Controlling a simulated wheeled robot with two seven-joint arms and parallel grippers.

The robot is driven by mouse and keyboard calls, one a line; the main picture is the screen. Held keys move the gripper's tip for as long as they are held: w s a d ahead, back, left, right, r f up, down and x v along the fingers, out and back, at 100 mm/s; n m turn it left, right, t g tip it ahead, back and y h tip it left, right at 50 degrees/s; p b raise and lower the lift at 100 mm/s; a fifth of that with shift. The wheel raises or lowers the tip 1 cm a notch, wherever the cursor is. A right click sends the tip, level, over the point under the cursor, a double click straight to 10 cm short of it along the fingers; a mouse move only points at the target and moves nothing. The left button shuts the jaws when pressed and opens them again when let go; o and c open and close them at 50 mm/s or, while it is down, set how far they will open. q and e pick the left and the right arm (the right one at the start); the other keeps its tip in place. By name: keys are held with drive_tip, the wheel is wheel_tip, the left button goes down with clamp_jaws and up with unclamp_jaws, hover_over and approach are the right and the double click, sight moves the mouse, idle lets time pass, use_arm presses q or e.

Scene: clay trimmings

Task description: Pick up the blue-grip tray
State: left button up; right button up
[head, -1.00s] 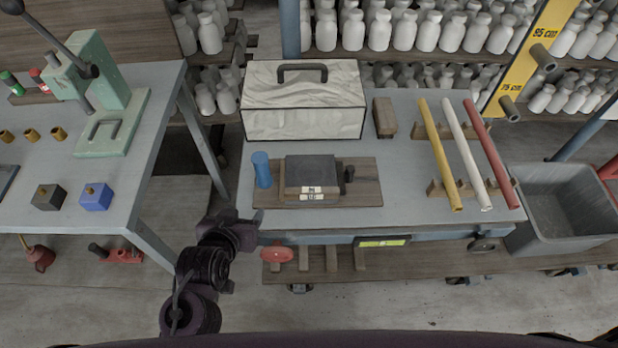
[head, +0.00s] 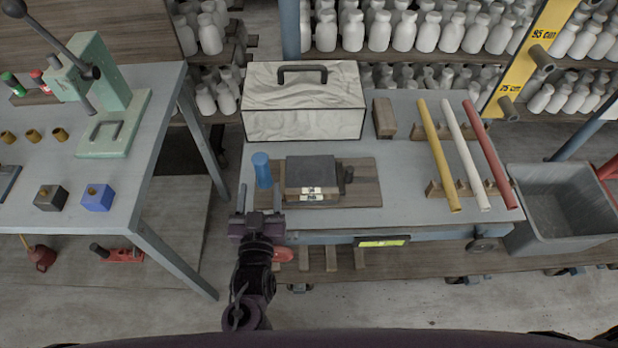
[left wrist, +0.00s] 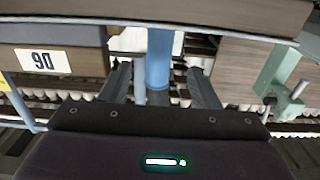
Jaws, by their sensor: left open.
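The tray is a flat wooden board (head: 367,192) on the grey-blue bench, with an upright blue grip (head: 262,170) at its left end. A dark block (head: 310,172) with white labels sits on the board. My left gripper (head: 260,199) is open and empty at the bench's front edge, just in front of the blue grip. In the left wrist view, the blue grip (left wrist: 160,55) shows between and beyond the two spread fingers (left wrist: 160,82), and I see no contact. My right gripper is not in view.
A marbled box (head: 304,110) with a dark handle stands behind the tray. Yellow, white and red rods (head: 440,155) lie on wooden rests at the right. A grey bin (head: 560,205) is right of the bench. A green press (head: 105,90) stands on the left table. A red disc (head: 284,254) sits below the bench edge.

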sight(262, 175)
use_arm(q)
drive_tip(key=w, duration=0.4)
drive_tip(key=shift+w+d+r+p, duration=0.1)
drive_tip(key=shift+w+p, duration=0.1)
drive_tip(key=shift+p, duration=0.2)
drive_tip(key=shift+c, duration=0.5)
clamp_jaws()
drive_tip(key=shift+r, duration=0.15)
